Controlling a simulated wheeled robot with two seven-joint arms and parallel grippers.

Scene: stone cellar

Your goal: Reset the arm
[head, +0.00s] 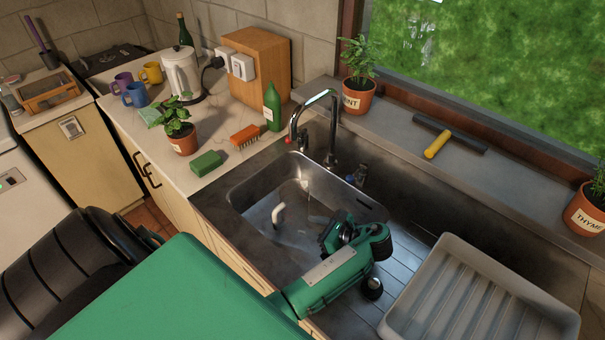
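My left arm (329,276), green with black joints, comes in from the lower left and reaches over the right part of the sink (249,198). Its black gripper (338,236) hangs above the sink's right side, near the ribbed drainboard. The fingers are dark and partly hidden by the wrist, so I cannot tell if they are open or shut. I see nothing clearly held in them. My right gripper is out of view.
A curved tap (334,130) stands behind the sink, and a small white curved object (278,214) is in the basin. A white tray (455,258) lies on the drainboard right of my arm.

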